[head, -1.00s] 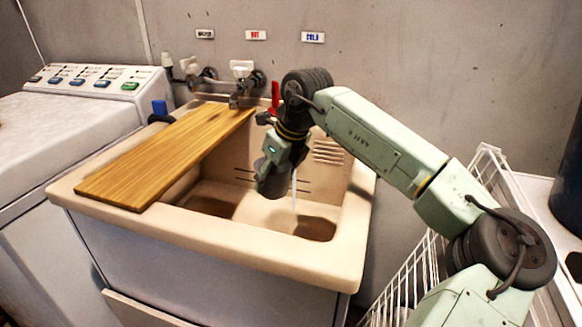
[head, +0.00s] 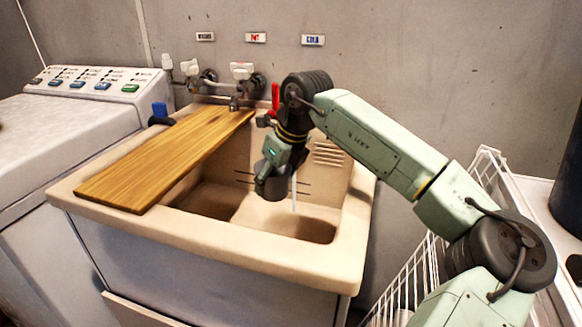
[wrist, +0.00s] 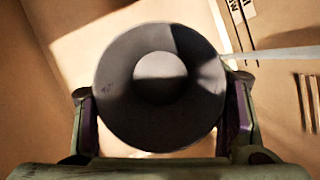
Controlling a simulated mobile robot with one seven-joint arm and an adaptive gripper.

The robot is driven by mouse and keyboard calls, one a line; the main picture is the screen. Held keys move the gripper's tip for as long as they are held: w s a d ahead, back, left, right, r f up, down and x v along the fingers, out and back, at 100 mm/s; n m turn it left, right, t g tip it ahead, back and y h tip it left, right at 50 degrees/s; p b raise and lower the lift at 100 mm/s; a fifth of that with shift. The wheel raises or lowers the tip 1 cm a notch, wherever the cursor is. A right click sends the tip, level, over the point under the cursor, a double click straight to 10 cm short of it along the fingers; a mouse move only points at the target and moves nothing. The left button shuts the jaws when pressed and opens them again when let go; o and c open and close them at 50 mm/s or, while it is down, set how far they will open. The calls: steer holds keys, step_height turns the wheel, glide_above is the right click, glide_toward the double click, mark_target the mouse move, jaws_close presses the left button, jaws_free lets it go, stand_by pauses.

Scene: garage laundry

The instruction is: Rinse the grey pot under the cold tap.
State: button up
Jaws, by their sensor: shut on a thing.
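The grey pot (head: 272,182) is held over the right part of the sink basin. In the wrist view the pot (wrist: 120,85) shows end-on as a dark round shape with a paler disc at its middle. My gripper (head: 280,160) is shut on it, with a finger on each side in the wrist view (wrist: 163,125). The cold tap's red lever (head: 275,97) stands behind my wrist; its spout is hidden. A thin white water stream (head: 294,192) falls just right of the pot. In the wrist view the stream (wrist: 275,53) reaches the pot's right edge; I cannot tell whether it touches.
The beige sink (head: 255,243) has a wooden board (head: 165,160) across its left side. Hot and washer taps (head: 242,70) are on the wall. A washing machine (head: 65,125) stands left, a white wire basket (head: 415,270) right. The basin below the pot looks empty.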

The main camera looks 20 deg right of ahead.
mark_target(256, 172)
steer(key=shift+s+a+r, duration=0.75)
steer(key=shift+a+r, duration=0.25)
steer(key=shift+r, duration=0.05)
steer(key=shift+s+a+r, duration=0.7)
steer(key=shift+a+r, duration=0.3)
steer(key=shift+r+p, duration=0.1)
steer(key=shift+p, duration=0.25)
